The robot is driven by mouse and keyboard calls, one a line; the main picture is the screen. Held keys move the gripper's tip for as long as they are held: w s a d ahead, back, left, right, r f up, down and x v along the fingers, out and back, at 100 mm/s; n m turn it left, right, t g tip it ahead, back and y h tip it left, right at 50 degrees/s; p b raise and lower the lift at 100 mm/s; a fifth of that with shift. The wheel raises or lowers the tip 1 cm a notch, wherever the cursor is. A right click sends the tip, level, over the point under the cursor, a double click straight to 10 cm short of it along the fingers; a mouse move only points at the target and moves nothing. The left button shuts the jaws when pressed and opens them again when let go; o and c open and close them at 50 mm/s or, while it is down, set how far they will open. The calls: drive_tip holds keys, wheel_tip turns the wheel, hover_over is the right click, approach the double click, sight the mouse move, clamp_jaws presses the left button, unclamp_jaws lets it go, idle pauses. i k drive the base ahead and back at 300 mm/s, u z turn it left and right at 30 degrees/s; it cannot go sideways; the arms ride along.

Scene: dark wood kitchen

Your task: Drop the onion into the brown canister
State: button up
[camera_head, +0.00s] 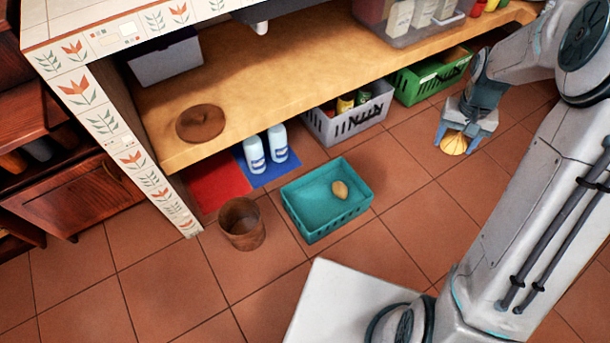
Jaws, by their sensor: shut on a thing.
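A round yellow-tan onion (453,145) is in my gripper (460,138) at the upper right, above the tiled floor. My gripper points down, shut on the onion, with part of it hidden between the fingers. The brown canister (241,226) stands upright and open-topped on the floor at the left of centre, well apart from my gripper. I see nothing sticking out of it.
A teal basket (320,228) holding a tan potato-like item (340,189) stands between the canister and my gripper. A round brown lid (200,123) lies on the wooden shelf (290,85). Two white-blue bottles (254,154), a grey crate (347,120) and a green crate (433,76) are below.

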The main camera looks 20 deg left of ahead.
sight(252, 226)
drive_tip(key=z, duration=1.85)
drive_tip(key=k, duration=1.45)
drive_tip(key=u, duration=2.35)
